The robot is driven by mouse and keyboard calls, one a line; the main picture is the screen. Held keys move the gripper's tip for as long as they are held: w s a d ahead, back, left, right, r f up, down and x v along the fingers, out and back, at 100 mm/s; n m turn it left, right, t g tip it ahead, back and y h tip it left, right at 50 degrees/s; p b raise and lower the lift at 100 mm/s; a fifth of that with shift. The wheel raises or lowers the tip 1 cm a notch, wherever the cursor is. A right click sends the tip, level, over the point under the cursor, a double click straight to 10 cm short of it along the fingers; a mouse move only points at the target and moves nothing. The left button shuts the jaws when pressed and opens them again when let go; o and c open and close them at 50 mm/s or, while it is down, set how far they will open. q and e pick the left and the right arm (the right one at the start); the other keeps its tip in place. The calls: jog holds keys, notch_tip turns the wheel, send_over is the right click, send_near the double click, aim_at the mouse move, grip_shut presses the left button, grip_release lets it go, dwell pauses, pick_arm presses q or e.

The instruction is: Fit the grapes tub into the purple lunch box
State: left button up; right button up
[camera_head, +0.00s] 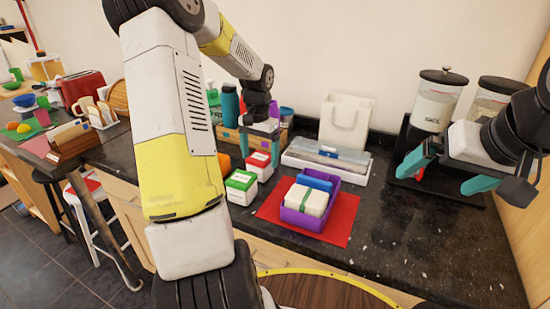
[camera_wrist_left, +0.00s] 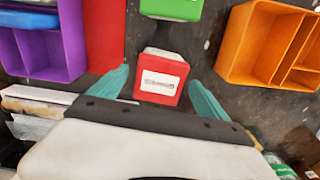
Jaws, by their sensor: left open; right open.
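The purple lunch box (camera_head: 308,223) stands on a red mat, holding a cream block with a green band (camera_head: 305,200) and a blue piece (camera_head: 316,181). It also shows in the left wrist view (camera_wrist_left: 45,52). Two small white tubs stand left of it, one red-lidded (camera_head: 259,160), one green-lidded (camera_head: 241,180); I cannot read which is grapes. My left gripper (camera_head: 261,145) is open and empty above the red-lidded tub. In the left wrist view that tub (camera_wrist_left: 160,75) lies between the open fingers, with gaps on both sides. My right gripper (camera_head: 443,178) is open and empty over the right counter.
An orange divided box (camera_wrist_left: 268,45) is beside the tubs, mostly hidden behind my left arm in the head view. A white tray (camera_head: 327,162) lies behind the lunch box. Dispensers (camera_head: 436,100) stand at the back right. The counter right of the red mat (camera_head: 340,220) is clear.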

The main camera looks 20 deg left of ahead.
pick_arm(q)
jog(key=c, duration=1.6)
jog(key=shift+o, duration=0.2)
